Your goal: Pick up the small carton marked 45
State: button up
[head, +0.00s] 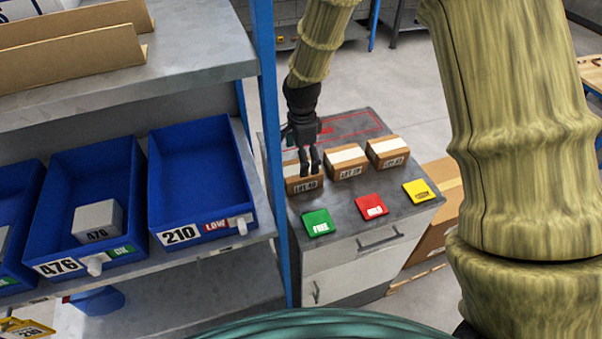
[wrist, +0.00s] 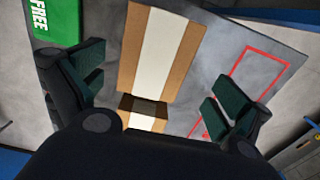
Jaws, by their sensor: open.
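Three small brown cartons with white tape stand in a row on the grey cabinet top in the head view: left (head: 303,184), middle (head: 346,162) and right (head: 387,151). Their front labels begin with LOT; the numbers are too small for me to read surely. My gripper (head: 309,163) points down over the left carton, hiding part of it. In the wrist view my gripper (wrist: 160,92) is open, with its fingers far apart. A taped carton top (wrist: 163,48) shows beyond the fingertips, and another taped brown piece (wrist: 143,122) shows lower, partly hidden by the gripper body. Contact is not visible.
Green (head: 318,222), red (head: 371,206) and yellow (head: 419,191) cards lie along the cabinet's front (head: 338,222). A blue shelf post (head: 271,140) stands close left of my gripper. Blue bins (head: 200,175) fill the shelf. Behind the cartons, the red-outlined area is mostly clear.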

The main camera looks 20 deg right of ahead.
aim_at(293, 184)
jog(key=shift+s+a+f+p, duration=0.1)
jog(key=shift+s+f+p, duration=0.05)
jog(key=shift+f+p, duration=0.35)
jog(key=shift+s+a+f+p, duration=0.1)
jog(key=shift+f+p, duration=0.25)
jog(key=shift+f, duration=0.15)
jog(key=shift+s+f+p, duration=0.1)
jog(key=shift+f+p, duration=0.5)
jog(key=shift+f, duration=1.05)
jog(key=c, duration=1.3)
